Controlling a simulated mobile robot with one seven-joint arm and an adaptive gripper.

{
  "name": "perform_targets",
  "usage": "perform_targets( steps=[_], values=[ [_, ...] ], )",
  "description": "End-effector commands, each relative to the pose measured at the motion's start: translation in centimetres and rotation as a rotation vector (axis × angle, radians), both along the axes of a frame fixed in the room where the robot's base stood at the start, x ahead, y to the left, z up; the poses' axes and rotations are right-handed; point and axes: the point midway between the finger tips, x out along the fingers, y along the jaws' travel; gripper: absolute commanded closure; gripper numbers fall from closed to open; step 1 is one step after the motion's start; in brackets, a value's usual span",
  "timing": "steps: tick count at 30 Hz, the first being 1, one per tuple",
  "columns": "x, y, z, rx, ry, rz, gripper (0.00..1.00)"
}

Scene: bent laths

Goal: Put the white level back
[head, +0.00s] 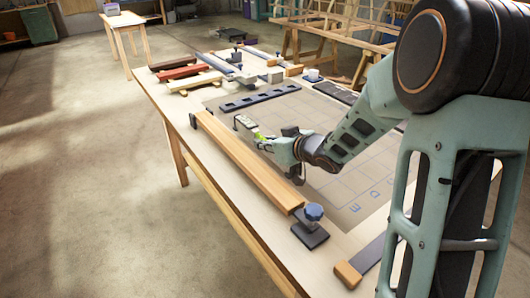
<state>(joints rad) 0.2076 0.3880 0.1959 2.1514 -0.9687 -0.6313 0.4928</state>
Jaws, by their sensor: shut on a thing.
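My gripper (262,138) reaches from the right over the workbench. It is shut on a small pale piece with dark edges, which looks like the white level (245,121). The level points away from the fingers toward the far left, over the grey marked mat (335,180). The fingers are small in this view and partly hidden by the wrist. I cannot tell whether the level touches the mat or hangs just above it.
A long wooden lath (245,160) runs along the left bench edge, by a blue-knobbed clamp (314,215). A dark slotted bar (258,97) lies at the mat's far edge. Red and cream blocks (183,72) lie beyond. The mat's middle is mostly clear.

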Motion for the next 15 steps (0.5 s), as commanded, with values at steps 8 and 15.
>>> perform_targets(
  steps=[8,15],
  values=[
    [-0.1,0.0,-2.5,0.001,0.000,0.000,1.00],
    [-0.1,0.0,-2.9,0.001,0.001,0.000,1.00]
  ],
)
